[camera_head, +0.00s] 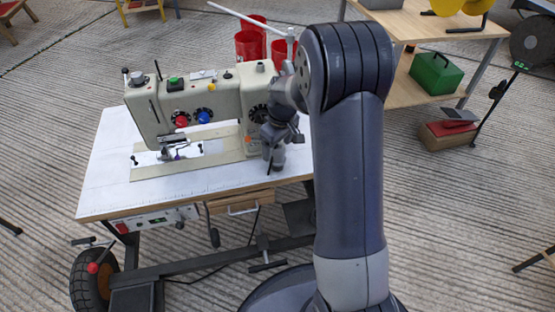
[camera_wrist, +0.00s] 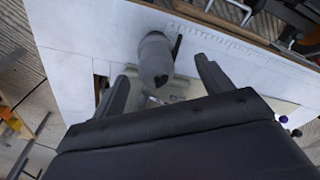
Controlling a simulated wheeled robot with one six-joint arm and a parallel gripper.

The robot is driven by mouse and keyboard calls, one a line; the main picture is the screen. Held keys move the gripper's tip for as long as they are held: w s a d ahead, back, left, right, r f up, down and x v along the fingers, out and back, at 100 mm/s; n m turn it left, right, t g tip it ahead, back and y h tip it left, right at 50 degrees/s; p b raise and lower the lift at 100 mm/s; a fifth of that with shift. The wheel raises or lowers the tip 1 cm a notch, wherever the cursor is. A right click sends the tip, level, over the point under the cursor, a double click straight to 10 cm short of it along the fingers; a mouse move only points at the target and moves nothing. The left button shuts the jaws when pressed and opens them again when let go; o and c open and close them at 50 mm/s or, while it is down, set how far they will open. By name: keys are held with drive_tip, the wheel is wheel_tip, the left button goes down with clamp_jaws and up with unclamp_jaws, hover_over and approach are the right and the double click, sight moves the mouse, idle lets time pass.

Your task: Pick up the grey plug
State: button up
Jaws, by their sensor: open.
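The grey plug (camera_wrist: 155,58) shows in the wrist view as a rounded grey cylinder with a dark notch at its near end. It is at the white table top (camera_wrist: 90,45). My gripper (camera_wrist: 162,76) is open, with one finger on each side of the plug. The plug lies between or just beyond the fingertips; I cannot tell whether they touch it. In the head view my gripper (camera_head: 277,150) is low over the right end of the white table (camera_head: 110,175), and I cannot clearly separate the plug from it there.
A beige sewing machine (camera_head: 180,95) stands on the table, close to the left of my gripper. Red cups (camera_head: 248,45) are behind it. A wooden shelf table (camera_head: 410,22) with a green box (camera_head: 436,73) stands at the back right.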

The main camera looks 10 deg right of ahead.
sight(277, 156)
drive_tip(key=f+b, duration=0.1)
drive_tip(key=f, duration=0.1)
drive_tip(key=f+b, duration=0.1)
drive_tip(key=f, duration=0.1)
drive_tip(key=f+b, duration=0.1)
drive_tip(key=shift+w+f, duration=0.4)
drive_tip(key=shift+r, duration=0.1)
drive_tip(key=shift+c, duration=0.2)
drive_tip(key=c, duration=1.1)
drive_tip(key=shift+r, duration=0.1)
